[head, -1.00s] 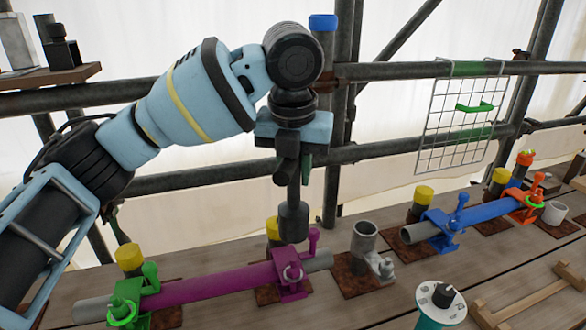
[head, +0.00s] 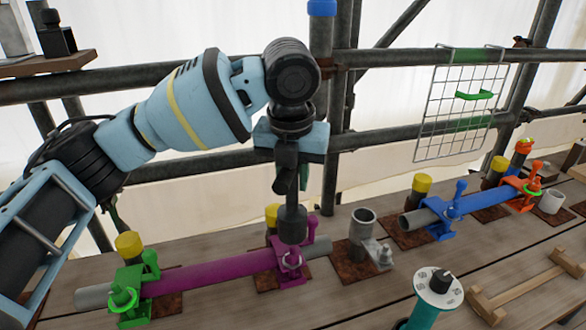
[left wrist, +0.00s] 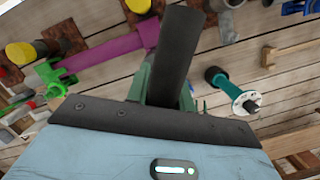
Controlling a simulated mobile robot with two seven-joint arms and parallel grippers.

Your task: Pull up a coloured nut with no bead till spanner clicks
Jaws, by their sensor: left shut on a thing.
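My left gripper (head: 291,155) is shut on a dark spanner (head: 293,222) that hangs upright with its socket downward. The socket is just above or touching the nut of the purple coupler (head: 290,268); which of these I cannot tell. In the left wrist view the spanner's dark shaft (left wrist: 172,55) rises from the jaws and covers part of the purple coupler's area. A green coupler (head: 125,300) sits at the left end of the purple tube. A blue coupler (head: 442,215) and an orange coupler (head: 522,195) with a pale green ring are at right. My right gripper is out of view.
A teal tool with a white disc (head: 440,288) stands at the front right, beside a wooden frame (head: 525,285). A grey upright tube stub (head: 361,235) stands right of the socket. Yellow-capped posts (head: 129,245) line the back. Scaffold rails cross behind.

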